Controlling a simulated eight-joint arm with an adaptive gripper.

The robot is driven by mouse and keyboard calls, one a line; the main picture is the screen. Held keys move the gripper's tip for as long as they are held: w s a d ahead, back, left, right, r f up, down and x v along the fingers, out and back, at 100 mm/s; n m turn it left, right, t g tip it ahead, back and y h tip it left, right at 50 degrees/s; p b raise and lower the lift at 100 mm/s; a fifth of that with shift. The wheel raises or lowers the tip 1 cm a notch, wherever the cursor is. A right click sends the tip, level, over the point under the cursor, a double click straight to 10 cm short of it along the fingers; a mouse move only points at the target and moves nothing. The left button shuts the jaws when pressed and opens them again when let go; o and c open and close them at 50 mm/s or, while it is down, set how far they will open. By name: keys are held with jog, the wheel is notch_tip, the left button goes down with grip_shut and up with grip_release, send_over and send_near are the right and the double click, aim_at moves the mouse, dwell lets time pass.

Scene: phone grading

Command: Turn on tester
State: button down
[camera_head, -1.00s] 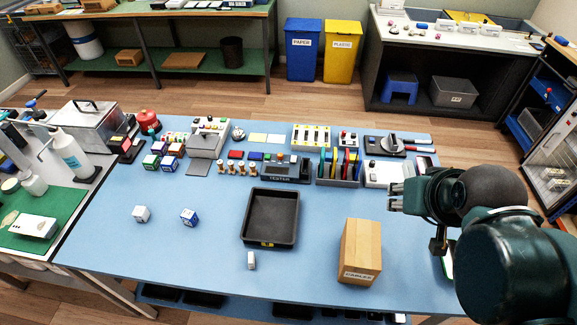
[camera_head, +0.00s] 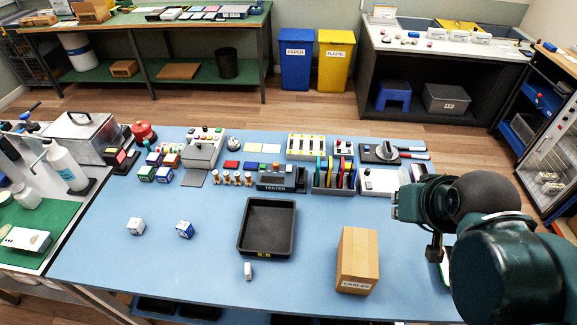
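The tester (camera_head: 276,184) is a dark grey unit with its name on the front edge, near the middle of the blue table's back half. Small coloured parts show on its top, too small to tell which is a switch. My gripper (camera_head: 397,204) is at the right, beside the white device and well to the right of the tester. Its fingers are small and partly hidden by my arm, so I cannot tell whether they are open or shut. Nothing shows held in it.
A black tray (camera_head: 266,250) lies in front of the tester. A cardboard cables box (camera_head: 358,262) stands at the front right. A rack of coloured slabs (camera_head: 335,174) stands right of the tester, wooden pegs (camera_head: 231,179) left of it. The table's front left is mostly clear.

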jog(key=w+a+r+g+p, duration=0.1)
jog(key=w+a+r, duration=0.2)
jog(key=w, duration=0.3)
jog(key=w+a+r+g+p, duration=0.1)
jog(key=w+a+r, duration=0.15)
jog(key=w, duration=0.35)
jog(key=g+p, duration=0.5)
jog(key=g, duration=0.1)
send_over(288, 169)
jog(key=w, duration=0.2)
notch_tip(288, 169, down, 14)
jog(key=f, duration=0.1)
jog(key=shift+a+f+g, duration=0.1)
jog(key=shift+f+g, duration=0.2)
jog(key=shift+f, duration=0.15)
jog(key=shift+f, duration=0.1)
dwell(0.5)
jog(key=f, duration=0.4)
jog(key=s+f, duration=0.1)
jog(key=f, duration=0.4)
jog(key=f+b, duration=0.1)
jog(key=f, duration=0.3)
jog(key=shift+s+f, duration=0.3)
jog(key=shift+s, duration=0.1)
jog(key=shift+f, duration=0.1)
